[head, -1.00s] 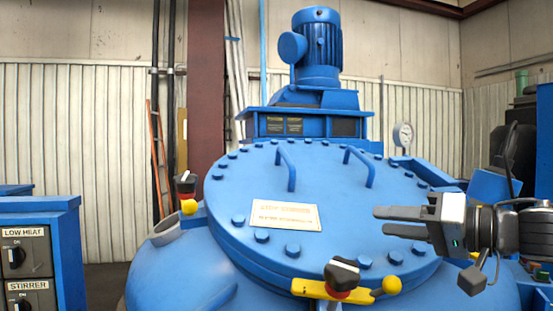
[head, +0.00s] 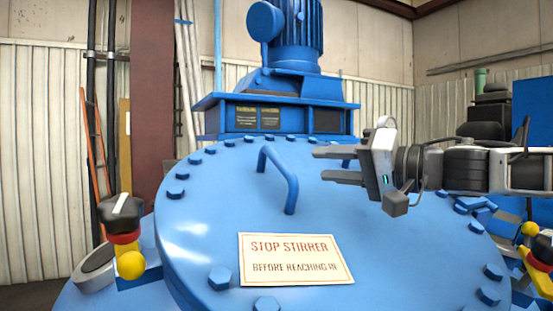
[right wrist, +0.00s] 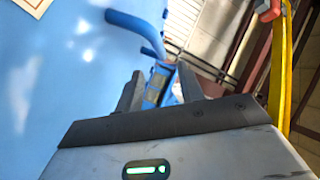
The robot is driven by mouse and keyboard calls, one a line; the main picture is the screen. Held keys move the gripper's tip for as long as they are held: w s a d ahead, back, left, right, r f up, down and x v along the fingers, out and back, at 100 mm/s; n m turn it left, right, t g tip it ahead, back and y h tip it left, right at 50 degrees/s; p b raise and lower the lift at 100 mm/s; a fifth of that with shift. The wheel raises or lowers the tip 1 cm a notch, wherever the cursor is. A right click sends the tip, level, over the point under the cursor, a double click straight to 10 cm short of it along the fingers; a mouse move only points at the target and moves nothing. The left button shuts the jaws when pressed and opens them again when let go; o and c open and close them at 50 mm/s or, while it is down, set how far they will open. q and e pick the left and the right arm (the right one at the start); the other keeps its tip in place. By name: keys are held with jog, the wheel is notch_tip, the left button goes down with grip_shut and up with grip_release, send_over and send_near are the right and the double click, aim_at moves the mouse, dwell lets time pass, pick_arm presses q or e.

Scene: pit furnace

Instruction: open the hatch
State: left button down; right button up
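The hatch is a large round blue lid (head: 215,225) with bolts around its rim; it looks closed. A bar handle (head: 280,180) stands on its left half. A second handle is mostly hidden behind my right gripper (head: 318,164). That gripper is open and empty, its fingers pointing left above the lid. In the right wrist view, a blue handle (right wrist: 135,28) lies beyond the open fingers (right wrist: 160,90), apart from them. My left gripper is out of view.
A blue motor (head: 295,35) on a blue housing (head: 270,118) stands behind the lid. A sign (head: 295,260) on the lid reads "STOP STIRRER BEFORE REACHING IN". An orange ladder (head: 97,150) leans at the back left wall. Dark equipment stands at the back right.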

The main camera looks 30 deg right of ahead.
aim_at(278, 157)
jog(key=shift+x, duration=5.6)
grip_shut()
